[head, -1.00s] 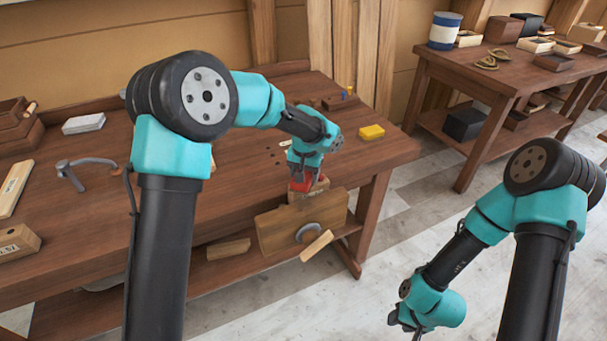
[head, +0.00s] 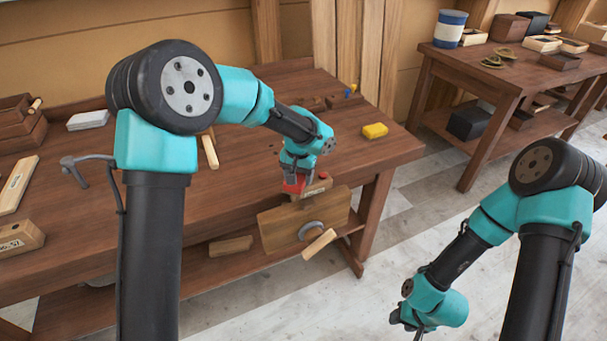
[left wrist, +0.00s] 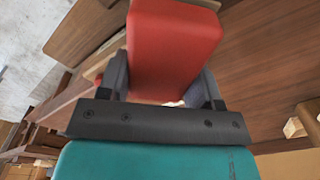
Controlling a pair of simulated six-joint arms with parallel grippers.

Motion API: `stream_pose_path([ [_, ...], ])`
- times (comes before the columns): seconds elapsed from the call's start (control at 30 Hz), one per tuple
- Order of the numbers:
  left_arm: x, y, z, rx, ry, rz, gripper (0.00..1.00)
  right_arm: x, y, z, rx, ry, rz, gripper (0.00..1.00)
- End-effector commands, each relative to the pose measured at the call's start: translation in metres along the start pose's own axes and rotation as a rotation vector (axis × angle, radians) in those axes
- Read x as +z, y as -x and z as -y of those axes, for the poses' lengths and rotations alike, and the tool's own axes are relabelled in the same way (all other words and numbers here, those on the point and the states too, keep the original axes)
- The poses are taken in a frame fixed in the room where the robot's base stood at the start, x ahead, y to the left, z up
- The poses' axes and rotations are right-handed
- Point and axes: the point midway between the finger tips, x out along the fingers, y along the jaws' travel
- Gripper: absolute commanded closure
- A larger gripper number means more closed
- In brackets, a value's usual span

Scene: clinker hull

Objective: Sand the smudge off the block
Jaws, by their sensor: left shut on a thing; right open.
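A pale wooden block (head: 318,187) is clamped in the wooden front vise (head: 300,222) at the bench's right front. My left gripper (head: 298,178) is shut on a red sanding block (head: 293,187), which is at the left part of the wooden block's top. In the left wrist view the red sanding block (left wrist: 175,50) sits between the fingers and hides much of what is under it. A small red patch (head: 323,175) shows at the wooden block's right end; I cannot tell if it is the smudge. My right gripper (head: 410,322) is open and empty, over the floor.
A yellow block (head: 375,130) lies on the bench (head: 235,180) behind the vise. A wooden-handled tool (head: 209,150), a grey holdfast (head: 75,165) and a white block (head: 88,120) lie further left. A second bench (head: 500,80) with boxes stands at the back right.

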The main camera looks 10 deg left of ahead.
Motion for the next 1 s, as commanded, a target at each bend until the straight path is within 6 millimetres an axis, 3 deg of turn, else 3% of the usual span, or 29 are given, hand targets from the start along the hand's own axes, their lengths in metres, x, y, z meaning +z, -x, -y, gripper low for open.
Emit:
stream_pose_path([
  [1.0,0.024,0.005,0.026,-0.001,0.002,-0.003,0.79,0.0,0.0,0.0,0.0,0.0,0.0,0.57],
])
